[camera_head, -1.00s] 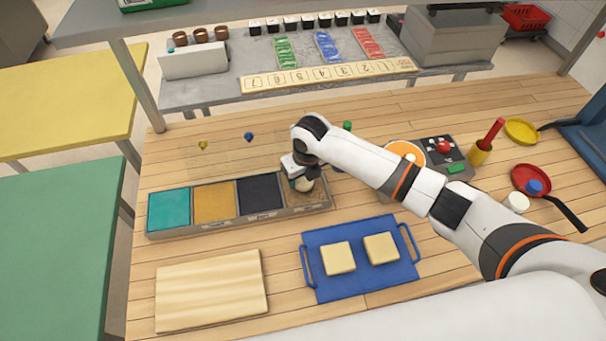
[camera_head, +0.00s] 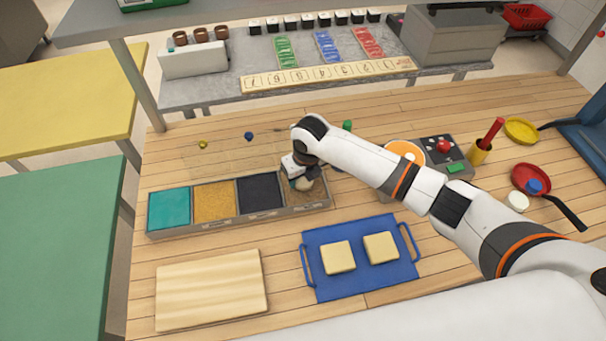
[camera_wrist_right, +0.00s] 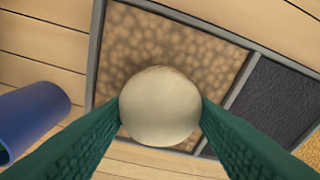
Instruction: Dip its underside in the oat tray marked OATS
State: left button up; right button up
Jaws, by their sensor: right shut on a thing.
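My right gripper (camera_head: 301,177) is over the rightmost, brown compartment of a long tray (camera_head: 240,221). In the right wrist view its green fingers are shut on a pale, round dough ball (camera_wrist_right: 160,106). The ball also shows in the head view (camera_head: 304,185), partly hidden by the gripper. Below it is a mottled brown filling that looks like oats (camera_wrist_right: 205,50), also visible in the head view (camera_head: 314,195). I cannot tell whether the ball touches the filling. The markings on the tray are too small to read. My left gripper is not in view.
Beside the brown compartment are a black filling (camera_head: 260,192), a golden one (camera_head: 215,202) and a teal one (camera_head: 169,208). In front are a wooden board (camera_head: 210,290) and a blue tray (camera_head: 361,280) with two pale squares. A blue cylinder (camera_wrist_right: 32,115) shows at the wrist view's left.

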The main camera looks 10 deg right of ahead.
aim_at(303, 181)
jog(key=shift+f, duration=0.1)
dwell(0.5)
notch_tip(303, 181, up, 6)
jog(key=p, duration=0.5)
jog(key=shift+f, duration=0.1)
notch_tip(303, 181, up, 2)
jog(key=shift+r+p, duration=0.15)
jog(key=shift+p, duration=0.25)
